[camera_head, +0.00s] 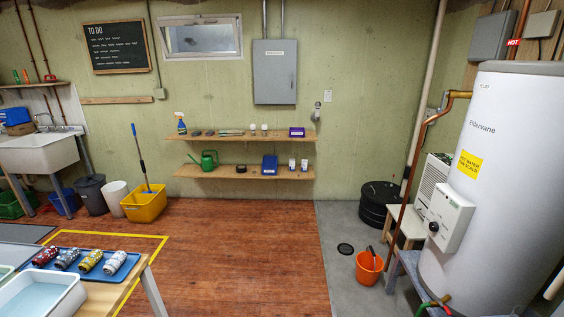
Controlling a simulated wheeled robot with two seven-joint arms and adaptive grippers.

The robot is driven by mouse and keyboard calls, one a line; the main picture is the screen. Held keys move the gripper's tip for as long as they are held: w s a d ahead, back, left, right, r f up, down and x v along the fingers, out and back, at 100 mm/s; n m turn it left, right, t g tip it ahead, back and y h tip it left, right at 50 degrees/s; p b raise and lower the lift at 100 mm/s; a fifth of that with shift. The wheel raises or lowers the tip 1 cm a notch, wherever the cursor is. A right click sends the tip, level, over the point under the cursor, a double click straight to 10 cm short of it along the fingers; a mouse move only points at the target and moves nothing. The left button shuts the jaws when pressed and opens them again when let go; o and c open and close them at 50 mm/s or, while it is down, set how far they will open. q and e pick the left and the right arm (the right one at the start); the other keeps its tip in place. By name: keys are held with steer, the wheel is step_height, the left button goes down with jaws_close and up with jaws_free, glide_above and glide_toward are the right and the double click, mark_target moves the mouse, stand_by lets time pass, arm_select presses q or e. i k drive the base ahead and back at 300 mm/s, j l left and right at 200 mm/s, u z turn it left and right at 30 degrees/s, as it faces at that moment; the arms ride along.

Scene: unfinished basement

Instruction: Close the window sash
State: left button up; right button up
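A small white-framed window (200,38) is set high in the pale green back wall, left of the grey electrical panel. Its glass looks grey and cloudy, and the pane sits slightly askew within the frame. At this distance I cannot tell for sure how far the sash stands open. No handle or latch can be made out. Neither of my grippers is in view.
Two wall shelves (246,136) with bottles and a watering can hang below the window. A yellow mop bucket (145,204) stands left of them. A table with a blue tray (112,264) is at the near left. The red-brown floor (235,250) in the middle is clear.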

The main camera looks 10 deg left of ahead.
mark_target(227, 20)
steer(key=i+u, duration=0.15)
steer(key=i, duration=0.65)
steer(key=i+l+u, duration=0.1)
steer(key=i, duration=0.65)
steer(key=i+u, duration=0.35)
steer(key=i, duration=0.45)
steer(key=i+l+u, duration=0.1)
steer(key=i+u, duration=0.35)
steer(key=i, duration=0.35)
steer(key=i+u, duration=0.1)
steer(key=i, duration=0.45)
